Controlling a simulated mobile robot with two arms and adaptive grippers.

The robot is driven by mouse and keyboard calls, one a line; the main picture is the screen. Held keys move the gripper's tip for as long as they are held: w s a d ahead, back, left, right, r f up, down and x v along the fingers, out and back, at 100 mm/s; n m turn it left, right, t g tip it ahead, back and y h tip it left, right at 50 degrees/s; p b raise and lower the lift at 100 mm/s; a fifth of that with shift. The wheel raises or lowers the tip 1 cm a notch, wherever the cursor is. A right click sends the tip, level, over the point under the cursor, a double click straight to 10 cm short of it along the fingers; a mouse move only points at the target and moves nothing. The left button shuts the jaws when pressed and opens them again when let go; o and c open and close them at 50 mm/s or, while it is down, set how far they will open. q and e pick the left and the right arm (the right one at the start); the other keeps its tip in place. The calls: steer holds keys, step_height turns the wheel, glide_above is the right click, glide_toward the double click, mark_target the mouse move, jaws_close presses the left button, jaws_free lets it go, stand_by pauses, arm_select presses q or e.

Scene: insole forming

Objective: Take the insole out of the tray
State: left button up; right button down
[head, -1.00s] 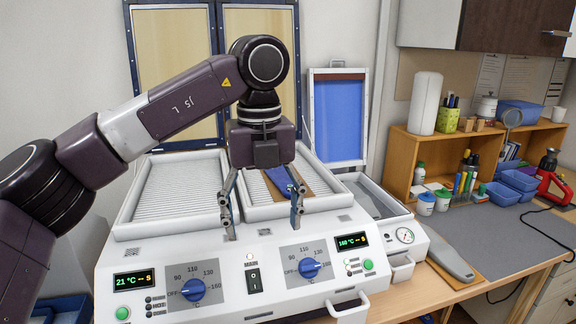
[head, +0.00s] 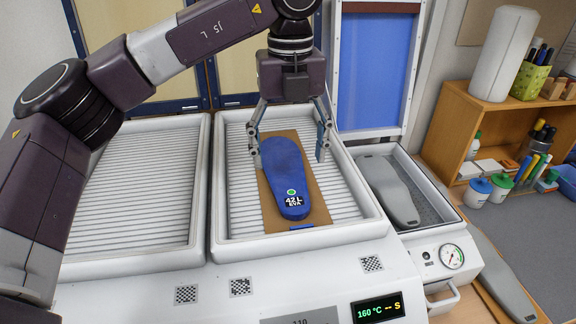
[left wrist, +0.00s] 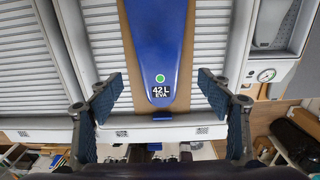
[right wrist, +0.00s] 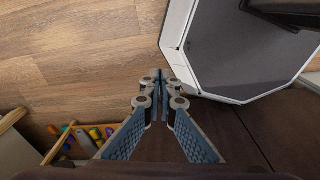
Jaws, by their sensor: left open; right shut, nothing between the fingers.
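A blue insole (head: 287,176) marked "42 L EVA" lies on a brown board (head: 318,209) in the right-hand heating tray (head: 226,228). Its labelled end points to the tray's front edge. It also shows in the left wrist view (left wrist: 160,48), with the board (left wrist: 128,62) around it. My left gripper (head: 288,160) is open over the far part of the insole, one finger at each side; I cannot tell whether they touch anything. In the left wrist view the open fingers (left wrist: 160,95) flank the labelled end. My right gripper (right wrist: 161,82) is shut and empty, away from the trays.
An empty ribbed tray (head: 140,204) is at the left. A grey insole-shaped piece (head: 388,190) lies in a side tray at the right, and another (head: 502,275) lies on the table. An upright blue-panelled lid (head: 375,70) stands behind. A pressure gauge (head: 451,256) is at the front right.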

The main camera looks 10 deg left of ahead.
mark_target(289, 185)
arm_select(q)
steer(key=shift+s+f+p, duration=0.2)
steer(key=shift+f+p, duration=0.1)
steer(key=shift+f, duration=0.05)
step_height(289, 185, down, 4)
steer(key=p, duration=0.2)
steer(key=shift+f+p, duration=0.2)
steer(key=shift+p, duration=0.1)
steer(key=shift+w+f, duration=0.1)
steer(key=shift+f, duration=0.2)
steer(key=c, duration=1)
arm_select(e)
steer(key=r, duration=0.2)
steer(key=w+r, duration=0.1)
steer(key=shift+a+r, duration=0.2)
steer(key=shift+a, duration=0.05)
arm_select(q)
steer(key=shift+r, duration=0.1)
